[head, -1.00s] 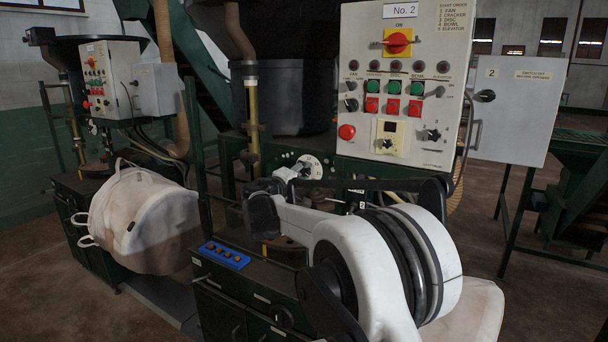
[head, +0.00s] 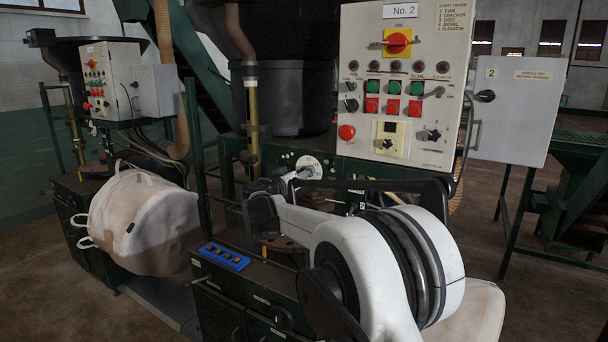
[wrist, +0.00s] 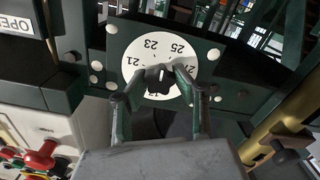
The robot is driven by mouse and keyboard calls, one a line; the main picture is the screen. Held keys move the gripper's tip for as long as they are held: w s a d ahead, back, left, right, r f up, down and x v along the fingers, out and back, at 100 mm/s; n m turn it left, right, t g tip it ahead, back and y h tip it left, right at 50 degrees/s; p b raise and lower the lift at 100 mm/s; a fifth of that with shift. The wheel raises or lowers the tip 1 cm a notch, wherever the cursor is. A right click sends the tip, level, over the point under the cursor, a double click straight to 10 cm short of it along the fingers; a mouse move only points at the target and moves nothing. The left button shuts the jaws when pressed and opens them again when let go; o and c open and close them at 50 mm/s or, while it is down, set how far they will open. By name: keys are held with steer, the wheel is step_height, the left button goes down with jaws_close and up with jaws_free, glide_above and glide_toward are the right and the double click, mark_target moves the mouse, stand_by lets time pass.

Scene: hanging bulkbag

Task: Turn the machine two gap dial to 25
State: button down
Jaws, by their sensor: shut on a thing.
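The gap dial (wrist: 150,45) is a round white plate on a dark green panel, with 21, 23, 25 and 27 readable in the wrist view. A black knob (wrist: 158,82) with a small white mark stands at its middle. The mark points up, roughly between 23 and 25; its exact reading is unclear. My gripper (wrist: 162,74) is shut on the knob, a finger on each side, and covers the lower dial. In the head view the dial (head: 309,166) shows behind my gripper (head: 292,179), below and left of the No. 2 control panel (head: 352,75).
A brass pipe (head: 252,115) stands left of the dial. A blue block with small knobs (head: 224,256) lies on the dark cabinet in front. A large pale bag (head: 145,220) hangs at left. A grey switch box (head: 515,110) is at right.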

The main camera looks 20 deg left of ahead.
steer(key=m, duration=0.4)
steer(key=shift+m, duration=0.3)
stand_by(0.3)
steer(key=c, duration=1.4)
jaws_free()
steer(key=shift+o, duration=0.2)
steer(key=shift+s, duration=0.1)
steer(key=s+a, duration=0.2)
steer(key=s, duration=0.9)
steer(key=shift+s, duration=0.35)
steer(key=shift+d, duration=0.1)
